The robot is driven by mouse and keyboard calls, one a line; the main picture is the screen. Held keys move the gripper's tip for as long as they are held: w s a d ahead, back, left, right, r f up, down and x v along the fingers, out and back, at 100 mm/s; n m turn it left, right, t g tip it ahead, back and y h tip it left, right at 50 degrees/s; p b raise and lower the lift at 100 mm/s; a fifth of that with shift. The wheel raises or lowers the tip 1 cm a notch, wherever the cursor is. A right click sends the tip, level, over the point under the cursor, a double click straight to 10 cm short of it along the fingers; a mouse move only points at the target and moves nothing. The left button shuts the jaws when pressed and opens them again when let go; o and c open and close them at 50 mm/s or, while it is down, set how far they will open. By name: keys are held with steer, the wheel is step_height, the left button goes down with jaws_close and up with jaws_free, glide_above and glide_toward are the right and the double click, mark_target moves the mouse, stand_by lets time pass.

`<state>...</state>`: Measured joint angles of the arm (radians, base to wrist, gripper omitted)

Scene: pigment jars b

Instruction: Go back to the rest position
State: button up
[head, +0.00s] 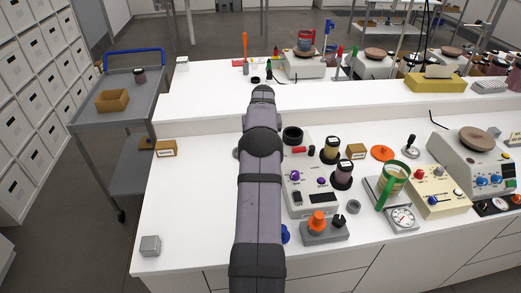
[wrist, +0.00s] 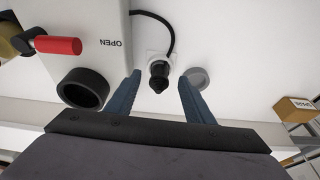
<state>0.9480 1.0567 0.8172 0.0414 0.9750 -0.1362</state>
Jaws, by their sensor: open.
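My gripper (wrist: 160,80) shows in the wrist view with its two blue fingers apart and nothing held between them. A small black knob-like part (wrist: 158,76) on a white square base lies beyond the gap between the fingertips; I see no contact. In the head view my arm reaches from the bottom edge up over the white bench (head: 190,205), and the fingers are hidden there. A jar with yellowish contents (head: 331,150) and a dark purplish jar (head: 343,174) stand to the right of my arm.
A white device (head: 303,200) with a black ring (head: 292,135) and red handle (head: 299,150) stands just right of my arm; its ring shows in the wrist view (wrist: 83,88). Scales and a control box (head: 436,195) crowd the right. The bench left of my arm is mostly clear.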

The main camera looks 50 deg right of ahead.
steer(key=shift+b+v, duration=0.5)
steer(key=shift+v, duration=1.25)
steer(key=w+a+r+n+y, duration=0.1)
steer(key=w+a+n, duration=0.1)
steer(key=a, duration=1.3)
steer(key=w+a+r+n+y, duration=0.1)
steer(key=w+a+n, duration=0.15)
steer(key=a, duration=1.35)
steer(key=s+a+f+n+g, duration=0.1)
steer(key=s+a+f+n, duration=0.1)
steer(key=s+a, duration=0.8)
steer(key=s+a+f+n+g, duration=0.1)
steer(key=s+a+f+n, duration=0.1)
steer(key=s+a, duration=0.8)
steer(key=shift+s+a+f+n+y, duration=0.15)
steer(key=shift+n+y, duration=0.15)
steer(key=shift+n, duration=0.25)
